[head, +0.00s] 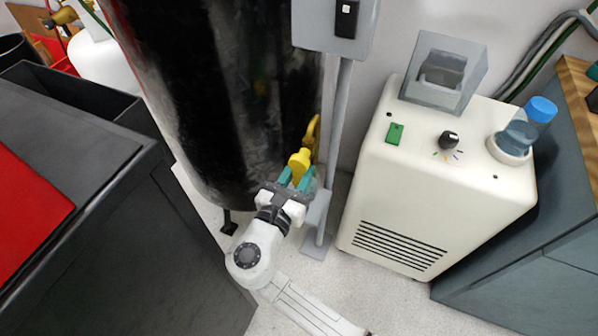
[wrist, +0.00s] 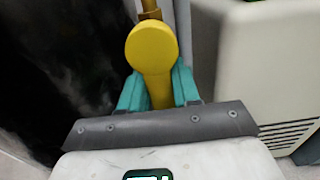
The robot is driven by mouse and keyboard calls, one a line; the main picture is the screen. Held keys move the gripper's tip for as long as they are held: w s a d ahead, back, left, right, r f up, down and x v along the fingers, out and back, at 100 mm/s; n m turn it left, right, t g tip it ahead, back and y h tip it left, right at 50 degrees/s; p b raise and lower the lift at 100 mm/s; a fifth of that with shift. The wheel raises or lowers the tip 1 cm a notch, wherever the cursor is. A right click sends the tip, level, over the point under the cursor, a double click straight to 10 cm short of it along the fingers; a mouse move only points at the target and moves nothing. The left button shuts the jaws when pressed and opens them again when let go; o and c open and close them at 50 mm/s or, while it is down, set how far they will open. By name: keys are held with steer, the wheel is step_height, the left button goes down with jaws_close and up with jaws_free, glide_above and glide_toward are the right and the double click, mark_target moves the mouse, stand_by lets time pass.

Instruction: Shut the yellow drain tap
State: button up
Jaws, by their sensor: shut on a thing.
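The yellow drain tap (head: 300,163) is at the lower right side of the tall black tank (head: 225,90) in the head view. In the wrist view the tap's yellow handle (wrist: 152,50) has a rounded end and a narrower part running down between the fingers. My gripper (head: 296,180) has teal fingers, one on each side of the handle. In the wrist view my gripper (wrist: 158,88) is shut on the handle. Part of the handle is hidden between the fingers, and the tap's outlet cannot be made out.
A grey post (head: 337,130) with a switch box (head: 338,22) stands just right of the tap. A cream machine (head: 437,180) with a vent stands further right. A dark cabinet (head: 110,240) is at the left. Light floor shows between them.

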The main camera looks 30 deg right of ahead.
jaws_close()
steer(key=shift+w+a+m, duration=0.15)
steer(key=shift+m, duration=0.65)
steer(key=o, duration=0.9)
jaws_free()
steer(key=shift+o, duration=0.2)
steer(key=p+v, duration=0.2)
steer(key=v, duration=0.5)
steer(key=shift+a, duration=0.2)
